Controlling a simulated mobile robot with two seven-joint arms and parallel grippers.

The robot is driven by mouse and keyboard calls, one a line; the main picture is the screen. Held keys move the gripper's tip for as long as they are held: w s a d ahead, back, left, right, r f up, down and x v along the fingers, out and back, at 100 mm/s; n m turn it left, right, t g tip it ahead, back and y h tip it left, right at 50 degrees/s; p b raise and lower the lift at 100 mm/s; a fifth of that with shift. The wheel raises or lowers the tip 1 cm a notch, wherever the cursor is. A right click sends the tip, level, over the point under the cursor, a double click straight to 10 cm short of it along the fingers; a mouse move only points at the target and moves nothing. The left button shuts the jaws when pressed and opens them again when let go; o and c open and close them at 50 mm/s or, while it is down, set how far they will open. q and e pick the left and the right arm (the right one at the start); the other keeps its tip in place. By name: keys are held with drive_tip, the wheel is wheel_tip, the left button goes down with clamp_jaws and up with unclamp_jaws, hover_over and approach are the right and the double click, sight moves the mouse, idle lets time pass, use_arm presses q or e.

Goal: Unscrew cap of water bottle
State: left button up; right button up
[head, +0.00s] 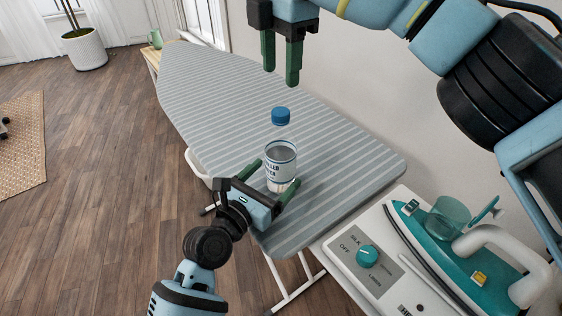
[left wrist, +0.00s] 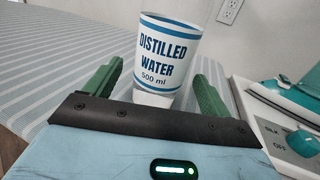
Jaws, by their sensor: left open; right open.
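A clear water bottle (head: 281,160) with a blue cap (head: 281,116) stands upright on the striped ironing board (head: 225,95). Its label reads distilled water, 500 ml, in the left wrist view (left wrist: 165,55). My left gripper (head: 275,180) is open, with its green fingers on either side of the bottle's lower part. In the left wrist view the left gripper (left wrist: 160,90) shows a gap between each finger and the bottle. My right gripper (head: 280,76) is open and empty, pointing down above and behind the cap. The cap sits on the bottle's neck.
A teal steam iron (head: 455,255) rests on its white base (head: 335,245) with a dial at the lower right. A wall runs along the board's right side. A potted plant (head: 84,47) stands far left. The board's far half is mostly clear.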

sight(285, 164)
use_arm(q)
drive_tip(key=shift+x, duration=2.6)
clamp_jaws()
use_arm(e)
drive_tip(key=m, duration=0.9)
drive_tip(key=shift+f, duration=4)
drive_tip(key=shift+c, duration=0.5)
